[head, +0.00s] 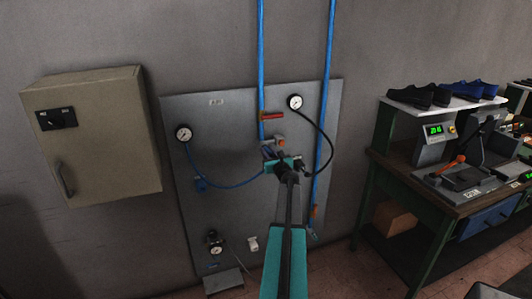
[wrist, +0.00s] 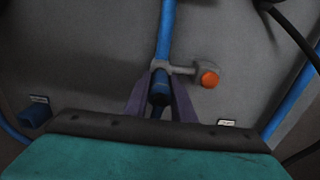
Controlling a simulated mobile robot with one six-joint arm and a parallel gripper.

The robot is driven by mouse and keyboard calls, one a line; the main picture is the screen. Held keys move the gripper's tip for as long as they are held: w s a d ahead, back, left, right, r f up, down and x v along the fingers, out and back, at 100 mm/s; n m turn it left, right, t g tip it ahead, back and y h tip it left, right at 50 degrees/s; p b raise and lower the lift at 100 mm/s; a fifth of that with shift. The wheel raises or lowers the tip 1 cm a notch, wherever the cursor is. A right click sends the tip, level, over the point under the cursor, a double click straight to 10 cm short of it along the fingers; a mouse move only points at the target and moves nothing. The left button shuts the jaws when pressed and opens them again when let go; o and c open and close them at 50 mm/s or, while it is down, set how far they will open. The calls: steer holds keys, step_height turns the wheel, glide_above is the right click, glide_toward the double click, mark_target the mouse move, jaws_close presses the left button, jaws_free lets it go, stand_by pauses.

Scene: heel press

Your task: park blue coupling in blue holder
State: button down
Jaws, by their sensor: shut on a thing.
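My gripper (wrist: 160,88) is shut on the blue coupling (wrist: 159,86), a short dark blue cylinder between its two fingers. The coupling sits directly below the grey metal outlet with an orange knob (wrist: 208,78); I cannot tell whether they are joined. In the head view my gripper (head: 279,160) is at the panel's middle, and my arm hides most of the coupling. The blue holder (wrist: 36,113) is a small block on the panel, left of and lower than my gripper, with a label above it. It also shows in the head view (head: 201,185).
A blue hose (head: 235,186) sags from the left gauge (head: 183,134) past the holder towards my gripper. A black hose (head: 331,150) loops at right from another gauge (head: 295,102). Blue pipes (head: 325,80) run down the panel (head: 225,115). A workbench (head: 460,200) stands right.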

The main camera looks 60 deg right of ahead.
mark_target(270, 155)
steer(key=shift+b+v, duration=0.6)
steer(key=shift+v, duration=2)
steer(key=shift+s+a, duration=0.15)
steer(key=shift+s, duration=0.05)
steer(key=shift+b, duration=0.3)
